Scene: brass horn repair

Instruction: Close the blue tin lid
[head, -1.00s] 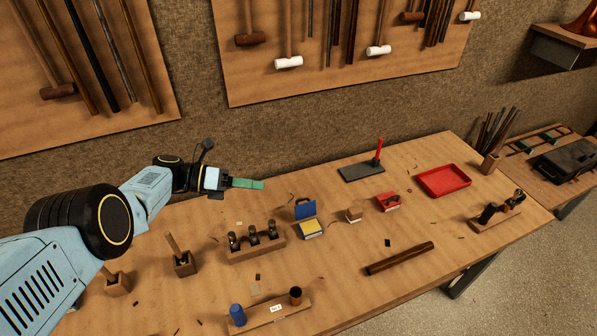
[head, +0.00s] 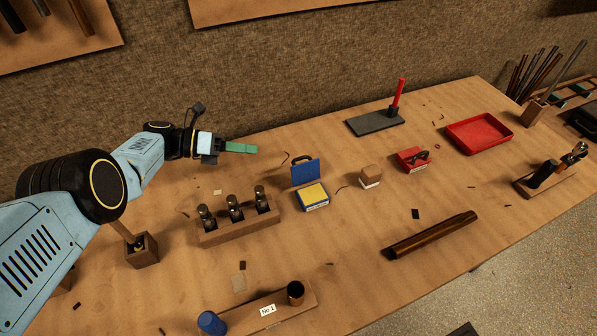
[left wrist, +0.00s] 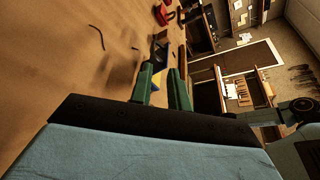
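The blue tin (head: 317,207) sits on the bench with yellow contents showing. Its blue lid (head: 305,173) stands raised, nearly upright, at the tin's back edge. My left gripper (head: 240,147) is above the bench to the left of the lid and toward the wall, apart from it, with its green fingers pointing right. The left wrist view shows a gap between the two green fingers (left wrist: 163,88), with nothing held. Part of the tin's yellow and blue shows in that gap, partly hidden by the fingers. My right gripper is not in view.
A wooden rack with several dark tools (head: 240,229) stands left of the tin. A small wooden block (head: 370,175) and a red box (head: 413,160) stand to its right. A dark plate with a red handle (head: 376,122) and a red tray (head: 478,134) lie farther back.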

